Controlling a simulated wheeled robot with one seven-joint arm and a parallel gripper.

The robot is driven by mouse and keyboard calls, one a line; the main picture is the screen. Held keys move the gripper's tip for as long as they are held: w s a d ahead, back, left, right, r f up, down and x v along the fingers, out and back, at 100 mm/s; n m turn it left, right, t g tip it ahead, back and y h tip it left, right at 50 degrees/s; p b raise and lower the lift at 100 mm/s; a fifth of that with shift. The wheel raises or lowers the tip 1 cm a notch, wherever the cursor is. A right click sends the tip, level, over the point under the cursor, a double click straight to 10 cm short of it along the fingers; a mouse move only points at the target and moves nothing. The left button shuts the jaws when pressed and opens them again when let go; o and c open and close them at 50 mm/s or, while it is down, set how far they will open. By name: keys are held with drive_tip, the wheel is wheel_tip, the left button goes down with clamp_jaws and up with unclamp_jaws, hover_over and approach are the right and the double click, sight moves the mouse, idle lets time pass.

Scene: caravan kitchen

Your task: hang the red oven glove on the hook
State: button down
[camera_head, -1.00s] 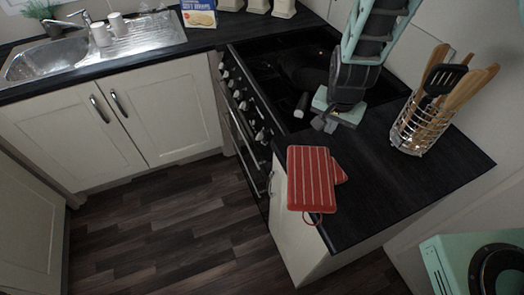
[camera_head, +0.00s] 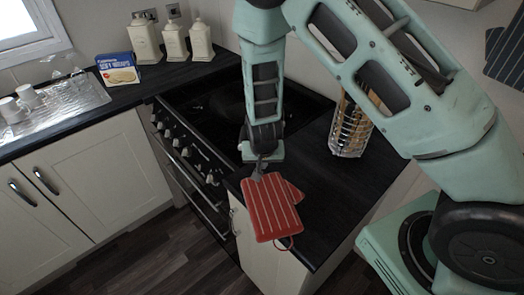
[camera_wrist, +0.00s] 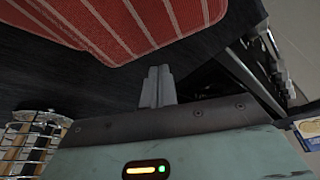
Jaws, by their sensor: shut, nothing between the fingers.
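The red oven glove (camera_head: 270,207) with pale stripes lies on the dark worktop at its front corner. In the wrist view, the shut, empty fingers (camera_wrist: 157,84) show just short of the glove (camera_wrist: 130,22). No hook can be made out in either view.
A wire utensil holder (camera_head: 351,128) stands on the worktop to the right of my gripper. The black hob (camera_head: 225,105) lies behind and left. A blue box (camera_head: 118,70) and cream canisters (camera_head: 174,42) stand further back. A dark striped cloth (camera_head: 507,55) shows at upper right.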

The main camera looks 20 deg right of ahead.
sight(263, 178)
drive_tip(key=shift+s+a+p, duration=0.15)
drive_tip(key=shift+s+a, duration=0.05)
drive_tip(key=shift+s, duration=0.3)
drive_tip(key=shift+s+a+p, duration=0.15)
drive_tip(key=shift+s, duration=0.3)
drive_tip(key=s, duration=0.1)
drive_tip(key=s+a, duration=0.1)
drive_tip(key=s, duration=0.1)
drive_tip(key=shift+s+a, duration=0.1)
drive_tip(key=shift+a, duration=0.05)
drive_tip(key=w, duration=0.1)
drive_tip(key=w+d, duration=0.1)
drive_tip(key=w+b, duration=0.1)
drive_tip(key=w, duration=0.1)
drive_tip(key=shift+d+r, duration=0.15)
drive_tip(key=shift+r, duration=0.2)
drive_tip(key=v, duration=0.9)
drive_tip(key=shift+s, duration=0.25)
